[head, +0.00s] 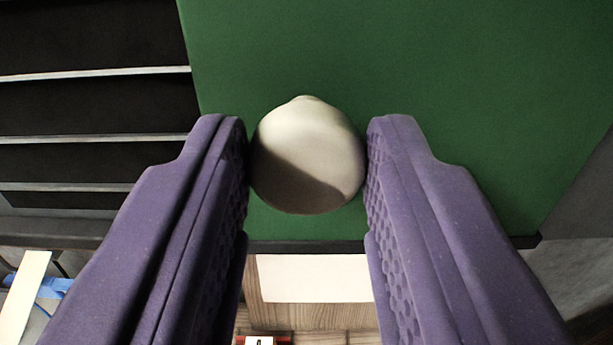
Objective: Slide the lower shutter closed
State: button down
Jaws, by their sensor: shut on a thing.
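The lower shutter appears as a green panel (440,70) that fills the upper middle and right of the head view. A rounded, off-white knob (305,150) stands out from the panel. My gripper (307,160) has its two purple fingers on either side of the knob, touching it left and right, and is shut on it. Left of the panel's edge is a dark opening (90,105) crossed by several pale horizontal bars. The fingers hide part of the panel and its lower edge.
A dark rail (310,246) runs along the panel's lower edge. Below it are a white sheet (312,278) and a wooden surface (310,315). A pale strip (25,290) and something blue lie at the lower left. A grey surface (580,270) is at the right.

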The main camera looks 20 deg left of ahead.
jog(key=s+a+b, duration=0.4)
jog(key=a+b, duration=0.2)
jog(key=a, duration=0.9)
jog(key=shift+s, duration=0.15)
jog(key=c, duration=0.8)
grip_release()
jog(key=shift+a, duration=0.15)
jog(key=shift+o, duration=0.2)
jog(key=shift+s+a, duration=0.1)
jog(key=shift+a, duration=0.05)
jog(key=shift+d, duration=0.2)
